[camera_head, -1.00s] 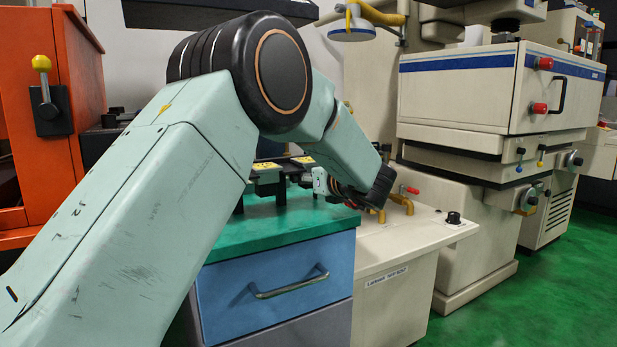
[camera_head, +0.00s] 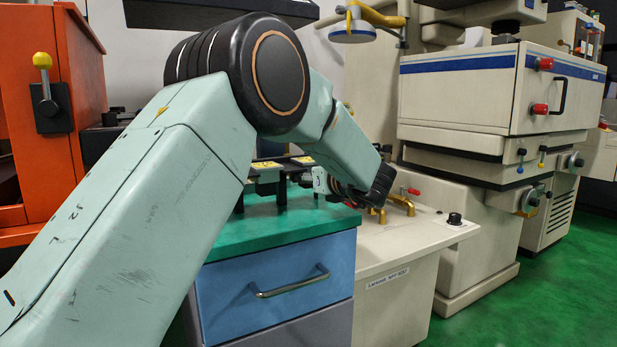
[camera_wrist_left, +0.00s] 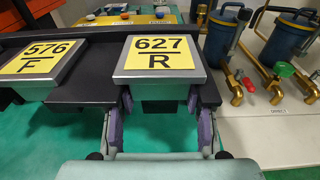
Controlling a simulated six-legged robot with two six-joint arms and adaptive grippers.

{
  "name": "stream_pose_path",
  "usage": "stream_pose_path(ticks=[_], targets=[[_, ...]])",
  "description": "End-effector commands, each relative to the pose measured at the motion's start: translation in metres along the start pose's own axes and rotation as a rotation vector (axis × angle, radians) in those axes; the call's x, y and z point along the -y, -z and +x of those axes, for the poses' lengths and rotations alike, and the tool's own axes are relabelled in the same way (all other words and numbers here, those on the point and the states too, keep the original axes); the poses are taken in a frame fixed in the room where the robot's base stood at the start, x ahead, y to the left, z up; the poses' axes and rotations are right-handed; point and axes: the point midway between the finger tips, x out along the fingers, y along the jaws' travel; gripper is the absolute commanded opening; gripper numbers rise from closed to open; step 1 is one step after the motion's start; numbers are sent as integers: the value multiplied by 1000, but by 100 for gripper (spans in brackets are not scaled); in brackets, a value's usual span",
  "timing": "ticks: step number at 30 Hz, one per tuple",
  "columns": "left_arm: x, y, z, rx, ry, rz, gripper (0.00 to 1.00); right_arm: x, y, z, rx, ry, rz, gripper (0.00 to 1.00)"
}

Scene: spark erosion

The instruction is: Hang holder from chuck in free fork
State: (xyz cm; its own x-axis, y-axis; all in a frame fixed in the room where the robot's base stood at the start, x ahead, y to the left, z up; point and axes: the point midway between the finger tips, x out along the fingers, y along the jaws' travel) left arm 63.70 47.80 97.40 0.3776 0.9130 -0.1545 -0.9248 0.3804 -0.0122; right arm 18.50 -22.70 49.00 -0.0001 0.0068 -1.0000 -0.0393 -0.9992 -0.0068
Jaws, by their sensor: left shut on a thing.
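In the left wrist view a grey holder with a yellow label reading 627 R (camera_wrist_left: 160,55) is between the purple fingers of my left gripper (camera_wrist_left: 160,103). The gripper is shut on it from the near side. The holder is level and overlaps the front edge of the black rack (camera_wrist_left: 95,92); I cannot tell whether it rests in a fork. A second holder, 576 F (camera_wrist_left: 38,57), sits on the rack to its left. In the head view my left gripper (camera_head: 326,182) is small and partly hidden by my wrist. The chuck is not clearly identifiable. My right gripper is not in view.
The rack stands on a green-topped cabinet with a blue drawer (camera_head: 275,283). To the right, a cream bench (camera_head: 425,235) carries brass pipes and blue canisters (camera_wrist_left: 290,38). An orange machine (camera_head: 75,100) is at left, and a large cream machine (camera_head: 460,90) at right.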

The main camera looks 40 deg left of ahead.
Motion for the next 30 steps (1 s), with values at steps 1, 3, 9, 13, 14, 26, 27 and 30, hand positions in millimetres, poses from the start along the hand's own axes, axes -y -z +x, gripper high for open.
stream_pose_path(ticks=[1,3,9,13,14,26,27,30], targets=[[0,-1,0,2,0,-2,0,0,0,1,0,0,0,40],[0,-1,0,2,0,-2,0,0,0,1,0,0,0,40],[0,0,0,2,1,-2,0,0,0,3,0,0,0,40],[0,0,0,3,1,-2,0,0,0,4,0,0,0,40],[0,0,0,3,1,-2,0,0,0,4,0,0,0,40],[0,0,0,3,1,-2,0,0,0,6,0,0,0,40],[0,0,0,3,1,-2,0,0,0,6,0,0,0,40],[0,0,0,2,1,-2,52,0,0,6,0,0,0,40]])
